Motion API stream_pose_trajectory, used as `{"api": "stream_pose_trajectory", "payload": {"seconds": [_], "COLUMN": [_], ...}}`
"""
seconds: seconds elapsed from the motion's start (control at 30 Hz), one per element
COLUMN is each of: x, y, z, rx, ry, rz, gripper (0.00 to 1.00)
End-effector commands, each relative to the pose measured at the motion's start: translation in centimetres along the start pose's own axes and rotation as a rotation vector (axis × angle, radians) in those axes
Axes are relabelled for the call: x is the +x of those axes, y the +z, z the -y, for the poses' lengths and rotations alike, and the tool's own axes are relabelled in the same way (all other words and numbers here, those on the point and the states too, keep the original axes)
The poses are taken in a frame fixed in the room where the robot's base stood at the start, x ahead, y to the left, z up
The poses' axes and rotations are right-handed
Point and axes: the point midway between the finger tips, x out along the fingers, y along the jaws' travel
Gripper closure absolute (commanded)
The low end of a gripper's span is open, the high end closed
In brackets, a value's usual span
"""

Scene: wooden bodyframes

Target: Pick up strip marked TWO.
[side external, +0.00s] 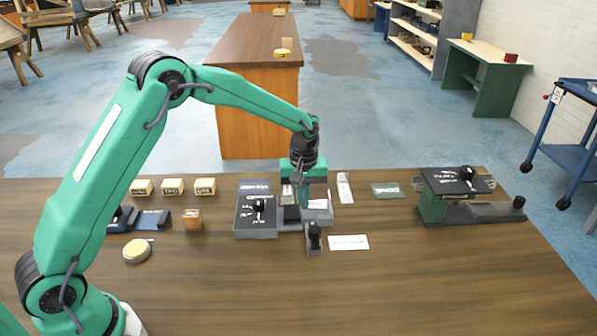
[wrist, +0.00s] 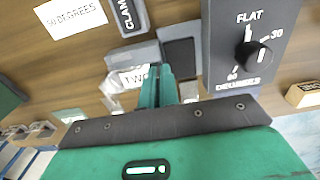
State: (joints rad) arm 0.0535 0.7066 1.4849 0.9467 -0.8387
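A white label reading "TW", its end hidden by my fingers, shows in the wrist view (wrist: 133,77). It lies just left of my gripper, among pale, clear-looking pieces; I cannot make out the strip's full outline. My gripper (wrist: 159,72) points down with its two green fingers close together, and it covers part of the label. In the side view my gripper (side external: 304,204) is low over the grey fixture at the middle of the table, beside a small pale piece (side external: 318,204). Whether the fingers are shut on anything is hidden.
A grey dial box (side external: 256,231) marked FLAT stands close to my gripper. A clamp knob (side external: 314,236) and a white card (side external: 348,242) are in front. Wooden blocks (side external: 172,187) stand left, a green DONE mat (side external: 387,190) right. The front right table is clear.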

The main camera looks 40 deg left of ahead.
Motion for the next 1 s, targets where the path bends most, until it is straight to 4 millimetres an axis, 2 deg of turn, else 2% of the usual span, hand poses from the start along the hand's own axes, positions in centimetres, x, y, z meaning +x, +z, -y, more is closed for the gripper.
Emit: {"api": "stream_pose_trajectory", "payload": {"seconds": [0.17, 0.6, 0.8, 1.0], "x": [-2.7, -7.1, -8.5, -9.1], "y": [0.3, 7.9, 10.2, 11.3], "z": [-0.1, -1.6, -2.1, -2.2], "rx": [0.002, 0.004, 0.002, 0.001], "ry": [0.002, 0.002, 0.001, 0.001], "rz": [-0.002, -0.001, 0.0, 0.0], "gripper": [1.0, 1.0, 1.0, 1.0]}}
